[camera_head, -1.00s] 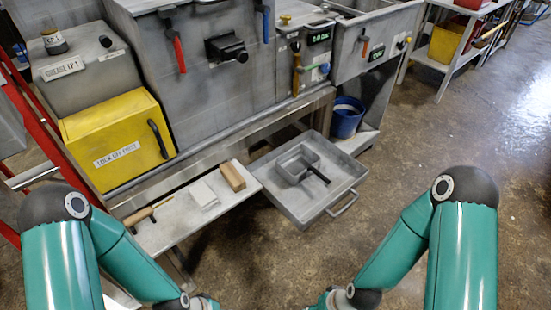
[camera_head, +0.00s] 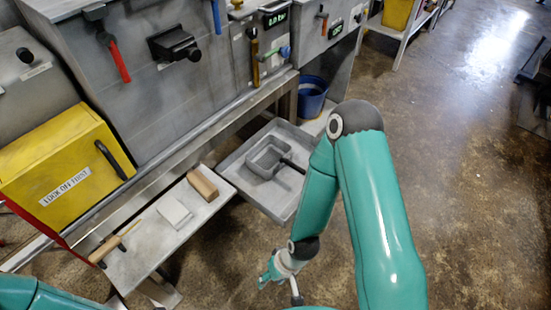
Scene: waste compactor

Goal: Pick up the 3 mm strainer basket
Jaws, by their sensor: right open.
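A small grey square basket (camera_head: 266,158) with a dark handle (camera_head: 293,166) sits in a shallow grey tray (camera_head: 236,172) beside the machine. It looks like the strainer basket, but its mesh size cannot be read. My right gripper (camera_head: 281,284) is open and empty, in front of and below the tray in the picture, apart from the basket. My left gripper is out of view; only a piece of my left arm shows at the bottom left.
A narrow bench (camera_head: 140,253) left of the tray holds a brown block (camera_head: 203,184), a white pad (camera_head: 174,212) and a wooden-handled tool (camera_head: 105,250). A blue bucket (camera_head: 312,97) stands behind the tray. The floor at the right is open.

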